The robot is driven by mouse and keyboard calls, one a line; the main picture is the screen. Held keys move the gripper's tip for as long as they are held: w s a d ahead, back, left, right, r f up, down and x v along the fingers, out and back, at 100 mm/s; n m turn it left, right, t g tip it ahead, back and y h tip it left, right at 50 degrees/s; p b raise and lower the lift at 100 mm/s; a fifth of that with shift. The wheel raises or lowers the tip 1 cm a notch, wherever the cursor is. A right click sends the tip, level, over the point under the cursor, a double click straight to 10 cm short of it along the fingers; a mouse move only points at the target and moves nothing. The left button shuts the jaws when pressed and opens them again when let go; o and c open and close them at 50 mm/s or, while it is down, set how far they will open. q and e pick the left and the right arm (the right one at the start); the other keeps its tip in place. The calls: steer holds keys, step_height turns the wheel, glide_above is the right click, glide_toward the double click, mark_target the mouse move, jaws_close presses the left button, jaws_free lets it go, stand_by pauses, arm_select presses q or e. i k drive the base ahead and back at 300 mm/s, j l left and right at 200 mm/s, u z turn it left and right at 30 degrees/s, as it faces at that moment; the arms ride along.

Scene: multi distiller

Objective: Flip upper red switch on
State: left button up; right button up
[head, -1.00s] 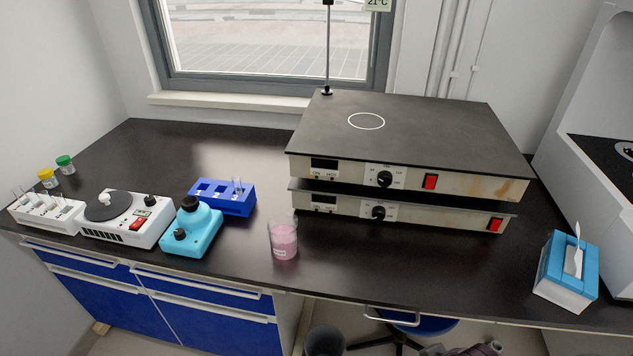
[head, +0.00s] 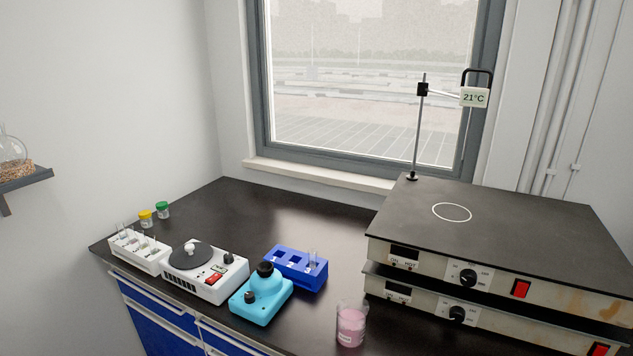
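The upper red switch (head: 521,289) is on the front panel of the upper hot plate (head: 520,232), right of its black knob (head: 468,277). A lower red switch (head: 599,349) is on the lower hot plate (head: 420,297), close to the bottom right edge of the head view. The upper plate sits above the lower one. I cannot tell from this distance which way the upper switch is tilted. Neither of my grippers shows in the head view.
A beaker of pink liquid (head: 351,325) stands left of the hot plates, near the bench's front edge. A stand holds a 21°C display (head: 474,97).

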mark_target(520, 290)
steer(key=z, duration=1.3)
